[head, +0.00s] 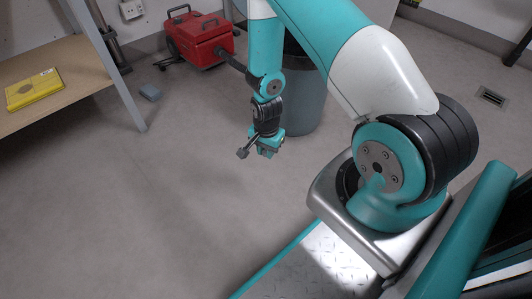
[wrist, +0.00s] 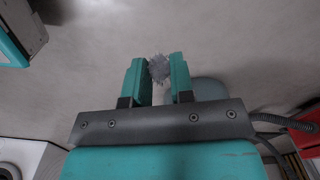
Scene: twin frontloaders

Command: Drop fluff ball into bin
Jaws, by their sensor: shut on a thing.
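My gripper (head: 267,152) hangs from the arm above the floor, in front of the grey bin (head: 307,105) in the head view. In the wrist view its two teal fingers are shut on a grey, fuzzy fluff ball (wrist: 159,69), held near the fingertips. I cannot make out the ball in the head view. A grey-blue rounded shape (wrist: 210,89) behind the right finger in the wrist view may be the bin.
A red machine (head: 200,40) stands by the wall, left of the bin. A wooden bench (head: 50,105) with a yellow item (head: 33,89) is at the left. A small blue-grey block (head: 150,92) lies near its leg. The floor left of my gripper is clear.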

